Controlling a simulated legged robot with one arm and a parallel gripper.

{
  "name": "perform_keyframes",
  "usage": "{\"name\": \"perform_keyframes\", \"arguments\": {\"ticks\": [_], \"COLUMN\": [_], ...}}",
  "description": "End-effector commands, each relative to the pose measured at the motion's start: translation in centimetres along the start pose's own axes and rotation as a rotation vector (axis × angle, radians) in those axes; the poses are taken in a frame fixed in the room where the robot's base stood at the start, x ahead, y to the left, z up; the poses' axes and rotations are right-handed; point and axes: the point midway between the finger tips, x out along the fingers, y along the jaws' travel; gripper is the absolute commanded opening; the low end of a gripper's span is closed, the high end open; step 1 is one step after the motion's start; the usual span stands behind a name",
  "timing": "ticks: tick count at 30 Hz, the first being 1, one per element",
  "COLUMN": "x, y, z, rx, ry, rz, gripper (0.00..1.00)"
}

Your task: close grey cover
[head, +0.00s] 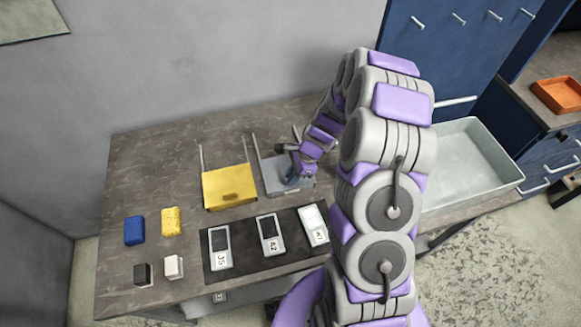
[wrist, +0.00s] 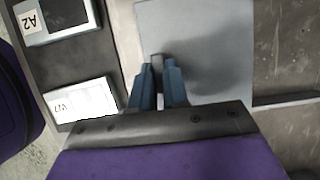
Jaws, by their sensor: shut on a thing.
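The grey cover (head: 272,180) is a flat plate at the front of a pair of thin metal rails, right of the yellow cover. In the wrist view the cover (wrist: 205,30) fills the upper middle, with a shadow on it. My gripper (head: 293,178) is at the cover's right front part. In the wrist view my gripper (wrist: 158,72) has its two blue-grey fingers close together around a small grey tab at the cover's edge. The fingers hide most of the tab. My arm hides part of the area at the cover's right.
The yellow cover (head: 228,186) stands to the left. A black mat (head: 243,262) with several labelled devices lies in front. A blue sponge (head: 134,230), a yellow sponge (head: 171,221), and black and white blocks lie at left. A grey tub (head: 485,190) stands right. The table behind is clear.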

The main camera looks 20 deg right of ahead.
Motion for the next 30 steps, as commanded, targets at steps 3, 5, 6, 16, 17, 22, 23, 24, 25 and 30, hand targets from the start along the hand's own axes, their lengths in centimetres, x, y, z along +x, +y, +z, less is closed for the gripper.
{"name": "perform_keyframes", "arguments": {"ticks": [3,5,6,16,17,22,23,24,25,30], "x": [0.0,0.1,0.1,0.1,0.1,0.1,0.1,0.0,-0.1,-1.8], "y": [0.3,0.3,0.3,0.3,0.2,0.2,0.2,0.2,0.2,0.1], "z": [0.0,0.0,0.0,0.0,0.0,0.0,0.0,0.0,0.0,0.0], "rx": [0.0,0.0,0.0,0.0,0.0,0.0,0.0,0.0,0.0,0.0], "ry": [-0.001,-0.001,-0.001,-0.002,-0.002,-0.001,-0.001,-0.001,-0.001,-0.001], "rz": [0.004,0.005,0.006,0.006,0.006,0.006,0.006,0.005,0.005,0.004], "gripper": [0.0,0.0,0.0,0.38,0.4,0.4,0.4,0.4,0.4,0.4]}}
